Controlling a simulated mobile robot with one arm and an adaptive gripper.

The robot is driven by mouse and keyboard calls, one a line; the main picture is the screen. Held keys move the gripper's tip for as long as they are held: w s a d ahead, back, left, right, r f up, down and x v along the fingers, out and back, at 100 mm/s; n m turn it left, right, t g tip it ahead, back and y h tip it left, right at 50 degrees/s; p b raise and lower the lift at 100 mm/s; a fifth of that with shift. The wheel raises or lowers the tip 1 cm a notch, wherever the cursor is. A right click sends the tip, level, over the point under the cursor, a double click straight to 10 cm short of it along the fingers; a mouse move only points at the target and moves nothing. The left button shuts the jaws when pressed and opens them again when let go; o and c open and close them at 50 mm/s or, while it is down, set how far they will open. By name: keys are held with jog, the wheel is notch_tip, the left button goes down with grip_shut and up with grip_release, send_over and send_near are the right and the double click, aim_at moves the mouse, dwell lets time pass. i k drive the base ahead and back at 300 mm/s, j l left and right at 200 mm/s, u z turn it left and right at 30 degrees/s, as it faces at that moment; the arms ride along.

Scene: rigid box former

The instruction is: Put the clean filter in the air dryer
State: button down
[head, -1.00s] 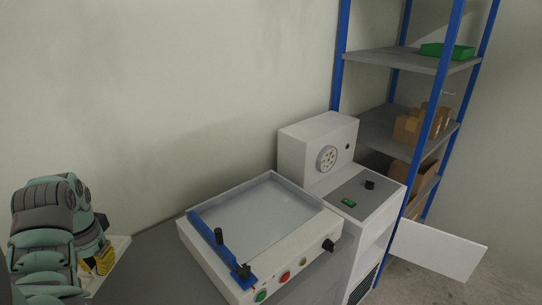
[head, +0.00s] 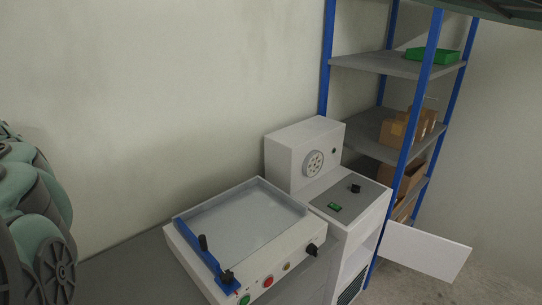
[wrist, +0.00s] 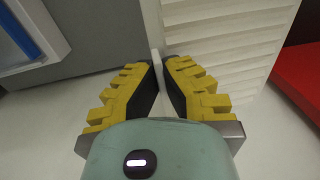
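A white pleated panel, which looks like the clean filter (wrist: 225,40), fills the upper middle of the wrist view. My gripper (wrist: 160,66), with yellow stepped fingers, appears closed on its thin white edge; the fingertips lie on either side of it. The fingers partly hide the lower part of the panel. In the head view my gripper and the filter are out of sight. The white cabinet with a side grille (head: 352,287), apparently the air dryer, stands right of centre, with a white door (head: 427,251) swung open to the right. Its inside is mostly hidden.
A white box-forming machine (head: 242,282) with a blue lever (head: 207,255) stands left of the cabinet. A blue-framed shelf (head: 398,63) with cardboard boxes (head: 394,130) and a green tray (head: 432,56) is behind. A red surface (wrist: 299,80) shows at right in the wrist view.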

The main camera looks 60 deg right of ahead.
aim_at(354, 268)
jog(key=k+l+z, duration=0.65)
jog(key=z, duration=0.15)
